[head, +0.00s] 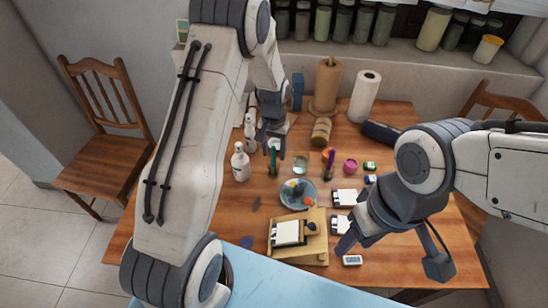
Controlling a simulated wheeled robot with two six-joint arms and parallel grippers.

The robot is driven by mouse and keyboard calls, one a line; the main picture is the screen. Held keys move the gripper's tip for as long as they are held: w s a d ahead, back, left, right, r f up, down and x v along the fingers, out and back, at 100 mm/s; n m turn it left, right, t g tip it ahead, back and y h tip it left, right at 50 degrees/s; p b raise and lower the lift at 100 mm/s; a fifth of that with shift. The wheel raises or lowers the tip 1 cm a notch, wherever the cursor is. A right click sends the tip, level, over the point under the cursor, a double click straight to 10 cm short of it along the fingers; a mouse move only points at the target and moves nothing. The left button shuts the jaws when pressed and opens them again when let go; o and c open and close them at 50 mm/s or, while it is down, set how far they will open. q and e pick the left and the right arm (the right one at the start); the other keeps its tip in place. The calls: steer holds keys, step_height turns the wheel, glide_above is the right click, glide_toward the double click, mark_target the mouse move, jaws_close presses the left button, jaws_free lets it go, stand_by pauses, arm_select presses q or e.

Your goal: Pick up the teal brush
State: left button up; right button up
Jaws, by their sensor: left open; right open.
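The teal brush (273,157) looks like a thin, upright teal-green stick standing in a small dark holder (272,171) on the wooden table. My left gripper (272,143) is open at the back of the table, right by the brush's upper end. In this view its fingers overlap or come very near the brush top, and I cannot tell whether they touch it. My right gripper (394,254) is open and empty over the right front of the table, well away from the brush.
A white bottle (240,164) stands left of the brush. A purple upright stick (329,164) and a pink jar (350,166) stand to its right. A bluish bowl (311,199) and a wooden stand (317,244) lie nearer. Paper rolls (365,97) stand at the back.

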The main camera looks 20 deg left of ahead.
mark_target(273, 165)
arm_select(q)
step_height(273, 165, down, 3)
steer(key=shift+s+f, duration=0.1)
steer(key=shift+f, duration=0.1)
steer(key=shift+c, duration=0.3)
jaws_close()
steer(key=shift+r, duration=0.1)
